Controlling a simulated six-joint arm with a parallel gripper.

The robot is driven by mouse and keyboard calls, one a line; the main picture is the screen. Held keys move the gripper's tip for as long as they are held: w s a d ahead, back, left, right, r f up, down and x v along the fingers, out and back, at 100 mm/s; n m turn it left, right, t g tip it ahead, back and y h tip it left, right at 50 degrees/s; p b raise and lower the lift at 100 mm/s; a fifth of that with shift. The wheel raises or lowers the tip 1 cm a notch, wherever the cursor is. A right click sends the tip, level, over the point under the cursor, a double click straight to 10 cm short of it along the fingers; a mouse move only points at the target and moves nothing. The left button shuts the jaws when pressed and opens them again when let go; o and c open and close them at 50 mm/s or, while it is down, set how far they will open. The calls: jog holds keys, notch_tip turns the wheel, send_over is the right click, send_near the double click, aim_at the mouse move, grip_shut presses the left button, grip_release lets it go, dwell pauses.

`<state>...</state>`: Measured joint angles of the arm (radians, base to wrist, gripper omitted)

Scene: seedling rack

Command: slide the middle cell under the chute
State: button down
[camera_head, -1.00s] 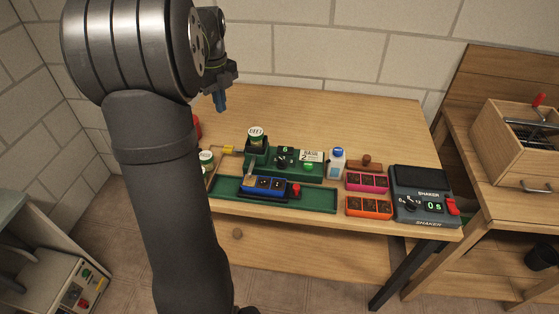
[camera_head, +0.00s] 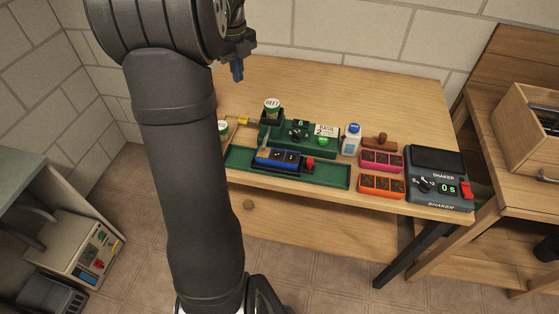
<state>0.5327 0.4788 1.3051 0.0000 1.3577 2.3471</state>
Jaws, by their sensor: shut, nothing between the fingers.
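The blue seedling rack (camera_head: 278,157) with dark cells sits on a long green track (camera_head: 333,178) at the front of the table. A red knob (camera_head: 309,163) is at the rack's right end. The middle cell looks to be right of the chute's mouth; the exact alignment is too small to tell. My gripper (camera_head: 237,72) is shut and empty, high above the table, behind and left of the seeder, apart from the rack.
A BEET jar (camera_head: 271,108) stands on the seeder, with a BASIL 2 card (camera_head: 326,131) beside the dial. A white bottle (camera_head: 351,139), pink tray (camera_head: 381,160), orange tray (camera_head: 382,186) and shaker (camera_head: 440,180) stand to the right. The back of the table is clear.

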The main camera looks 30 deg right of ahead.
dwell(0.4)
jog(key=c, duration=1.7)
grip_release()
jog(key=shift+s+d, duration=0.2)
jog(key=shift+s, duration=0.05)
jog(key=shift+o, duration=0.7)
jog(key=s+d+m, duration=0.1)
jog(key=s+d, duration=0.4)
jog(key=s, duration=0.3)
jog(key=shift+s+r, duration=0.25)
jog(key=shift+s, duration=0.05)
jog(key=m, duration=0.2)
send_over(310, 160)
notch_tip(310, 160, down, 18)
jog(key=shift+r, duration=0.15)
grip_shut()
